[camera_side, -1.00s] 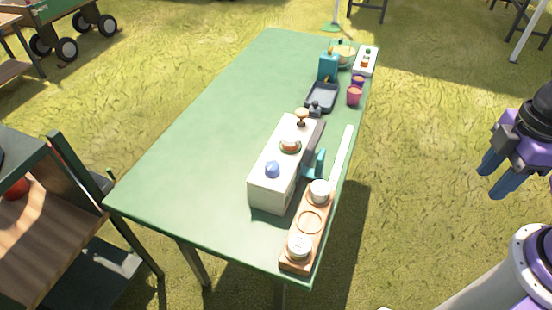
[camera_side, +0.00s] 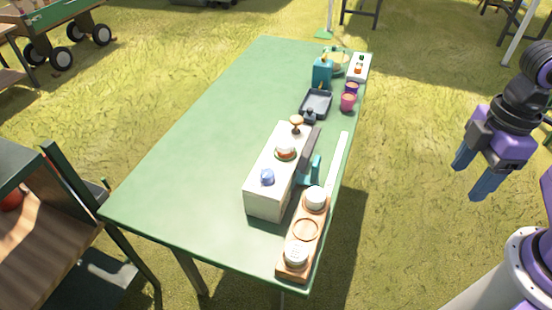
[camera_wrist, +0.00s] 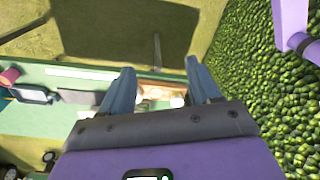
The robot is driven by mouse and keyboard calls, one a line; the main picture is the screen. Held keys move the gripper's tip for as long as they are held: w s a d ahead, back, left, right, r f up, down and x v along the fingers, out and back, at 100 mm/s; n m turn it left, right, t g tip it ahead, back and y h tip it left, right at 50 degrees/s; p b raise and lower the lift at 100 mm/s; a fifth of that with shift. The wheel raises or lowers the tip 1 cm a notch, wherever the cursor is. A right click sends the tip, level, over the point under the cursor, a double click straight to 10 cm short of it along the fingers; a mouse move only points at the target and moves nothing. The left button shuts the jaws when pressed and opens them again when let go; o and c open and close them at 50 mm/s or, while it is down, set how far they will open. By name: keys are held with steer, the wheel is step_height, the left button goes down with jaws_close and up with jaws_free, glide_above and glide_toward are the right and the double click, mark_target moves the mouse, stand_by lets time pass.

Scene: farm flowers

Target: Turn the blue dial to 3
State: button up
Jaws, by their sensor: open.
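A small blue dial (camera_side: 267,177) sits on top of a cream box (camera_side: 265,203) at its near end, in the side view. Any number marks on it are too small to read. My gripper (camera_side: 468,181) is open and empty, with blue fingers pointing down. It is off to the right of the table, well apart from the dial. In the wrist view my gripper (camera_wrist: 160,85) shows its two fingers spread, with the table edge beyond them. I cannot make out the dial in the wrist view.
The box also bears a white-and-orange knob (camera_side: 285,150) and a brown-topped knob (camera_side: 297,121). A wooden tray (camera_side: 306,230) with white cups lies beside it. A dark tray (camera_side: 316,103), teal container (camera_side: 322,74) and pink cup (camera_side: 348,102) stand farther back. The green table's (camera_side: 190,170) left side is clear.

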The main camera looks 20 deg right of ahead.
steer(key=w+a+r+n+y, duration=0.2)
steer(key=w+a, duration=0.9)
steer(key=w, duration=0.1)
steer(key=n+y, duration=0.2)
steer(key=n, duration=0.1)
glide_toward(268, 173)
steer(key=x, duration=0.8)
steer(key=shift+a+f, duration=0.2)
steer(key=shift+f, duration=0.1)
steer(key=c, duration=1)
